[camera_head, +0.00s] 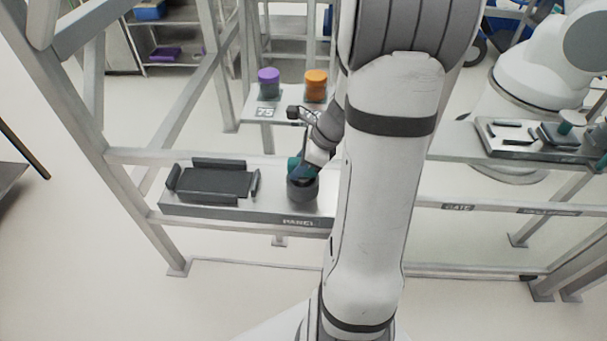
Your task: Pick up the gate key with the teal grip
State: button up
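The rest of that key is too small to tell apart. My arm crosses the middle of the view, and its wrist is bent over the left shelf.
The left shelf, labelled PANEL (299,222), bears a dark cradle (215,184). Purple-topped (268,82) and orange-topped (316,84) containers stand behind. Frame posts surround the shelves.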

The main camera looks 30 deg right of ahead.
grip_shut()
notch_tip(320, 180, up, 10)
dwell(0.6)
jog(key=shift+r, duration=0.1)
jog(key=shift+r+p, duration=2.95)
jog(key=shift+p, duration=0.15)
